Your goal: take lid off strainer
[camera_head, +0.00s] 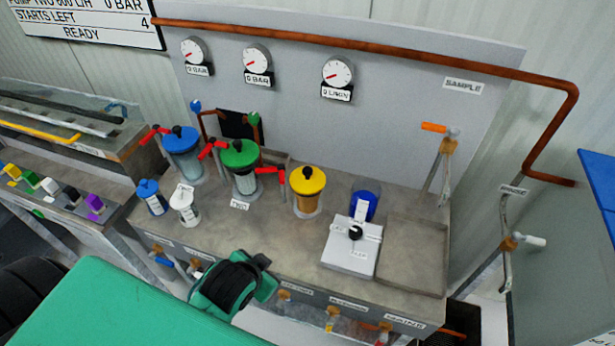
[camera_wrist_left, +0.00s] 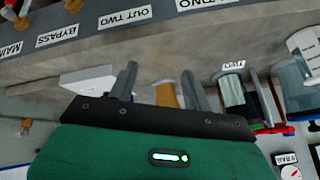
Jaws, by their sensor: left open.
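Three strainers stand in a row on the bench, with a blue lid (camera_head: 181,139), a green lid (camera_head: 240,153) and a yellow lid (camera_head: 306,180), each with a black knob on top. All three lids sit on their jars. My left gripper (camera_head: 265,268) is open and empty over the bench front, nearer than the green and yellow strainers and apart from them. In the left wrist view its fingers (camera_wrist_left: 158,82) stand apart, with the yellow strainer's amber jar (camera_wrist_left: 166,94) beyond the gap. My right gripper is not in view.
Red-handled valves (camera_head: 270,170) stand between the strainers. Blue (camera_head: 151,197) and white (camera_head: 184,206) canisters stand in front at left. A white box with a black knob (camera_head: 349,255), a blue cup (camera_head: 364,205) and a bare tray (camera_head: 415,250) are at right. Gauges line the panel behind.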

